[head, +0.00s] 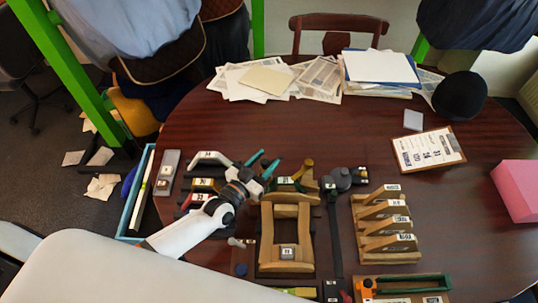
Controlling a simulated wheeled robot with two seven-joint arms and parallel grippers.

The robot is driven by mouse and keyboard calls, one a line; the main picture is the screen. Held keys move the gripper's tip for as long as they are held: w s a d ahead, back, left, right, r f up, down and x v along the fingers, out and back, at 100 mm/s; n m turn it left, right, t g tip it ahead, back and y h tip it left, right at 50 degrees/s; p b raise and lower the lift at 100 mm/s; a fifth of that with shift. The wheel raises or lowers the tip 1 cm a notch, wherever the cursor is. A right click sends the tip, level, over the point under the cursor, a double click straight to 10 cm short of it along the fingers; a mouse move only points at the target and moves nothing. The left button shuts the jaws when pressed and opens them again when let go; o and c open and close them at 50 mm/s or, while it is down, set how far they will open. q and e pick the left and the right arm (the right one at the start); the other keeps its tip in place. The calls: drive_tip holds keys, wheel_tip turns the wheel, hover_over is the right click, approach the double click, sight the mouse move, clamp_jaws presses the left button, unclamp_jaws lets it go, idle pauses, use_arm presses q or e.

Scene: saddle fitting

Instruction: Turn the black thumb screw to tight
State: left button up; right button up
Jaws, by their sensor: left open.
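My left gripper (264,164) reaches in from the left over the table. Its two teal fingertips are apart, with nothing visible between them. They are above and left of a wooden frame (265,245), near a green-and-wood piece (287,184) with a tan knob (303,167). A dark round knob-like part (341,178) sits right of the frame's top, at the head of a long dark strap or bar (335,235). I cannot tell which dark part is the black thumb screw, or how tight it is. My right gripper is not in view.
A wooden slotted rack (386,228) stands right of the frame. A blue-edged tray (138,205) is at the left table edge. Papers (320,75), a clipboard (428,149), a black cap (460,96) and a pink block (517,188) lie farther out. The table's middle back is clear.

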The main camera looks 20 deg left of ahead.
use_arm(q)
drive_tip(key=shift+x, duration=1.05)
drive_tip(key=shift+s, duration=0.1)
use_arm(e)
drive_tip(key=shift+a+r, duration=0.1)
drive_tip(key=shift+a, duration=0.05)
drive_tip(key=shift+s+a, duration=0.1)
